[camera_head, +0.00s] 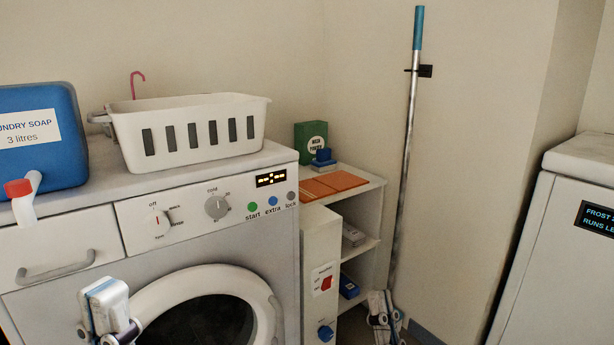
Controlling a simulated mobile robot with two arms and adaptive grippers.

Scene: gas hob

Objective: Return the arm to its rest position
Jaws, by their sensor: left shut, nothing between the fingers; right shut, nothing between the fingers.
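My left gripper (106,292) is at the bottom left of the head view, in front of the white washing machine (75,295) and left of its round door (205,320). Its fingers are shut and empty. My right gripper (379,300) is low in the view, right of the washer and in front of the shelf unit's lower right side. It is shut and empty, and partly cut off by the bottom edge. Neither gripper appears to touch anything.
A white basket (190,133) and a blue soap container (40,140) stand on the washer. A shelf unit (375,190) holds a green box (310,135). A pole (409,130) leans in a wall clip. A white appliance (565,260) stands at the right.

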